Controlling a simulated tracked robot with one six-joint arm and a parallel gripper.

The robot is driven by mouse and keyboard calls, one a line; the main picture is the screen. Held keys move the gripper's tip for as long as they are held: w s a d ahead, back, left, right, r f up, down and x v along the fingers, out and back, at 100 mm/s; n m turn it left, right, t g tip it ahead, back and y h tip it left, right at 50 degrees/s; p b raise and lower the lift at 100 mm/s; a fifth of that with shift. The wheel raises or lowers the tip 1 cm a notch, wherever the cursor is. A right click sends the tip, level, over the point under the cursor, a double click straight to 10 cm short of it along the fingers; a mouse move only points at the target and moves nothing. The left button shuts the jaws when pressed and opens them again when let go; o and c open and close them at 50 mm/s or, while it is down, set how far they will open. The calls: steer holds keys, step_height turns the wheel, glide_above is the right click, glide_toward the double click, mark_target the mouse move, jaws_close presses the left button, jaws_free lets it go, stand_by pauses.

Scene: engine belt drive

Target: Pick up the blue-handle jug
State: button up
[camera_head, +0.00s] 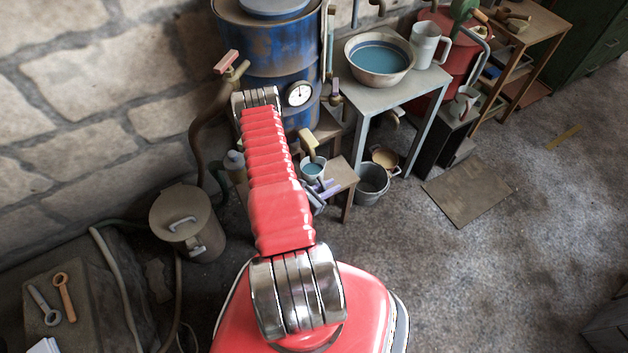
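A small pale vessel (313,169) with bluish contents stands on a low wooden stool (343,178), just right of my red arm. A blue-violet piece (326,187) shows at its front; I cannot tell whether it is the jug's handle. A tan fitting (308,142) is above the vessel. A white jug (425,46) with a pale handle stands on the grey table, right of the basin. I see no clearly blue handle. My arm reaches up the picture past the stool and hides part of it.
A blue barrel (268,42) with a gauge stands behind the arm. A basin (379,56) of blue liquid sits on the grey table (398,94). A bucket (371,183) stands on the floor beside the stool. A lidded can (187,222) is left. Floor at right is mostly clear.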

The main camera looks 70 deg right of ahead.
jaws_close()
stand_by(1.2)
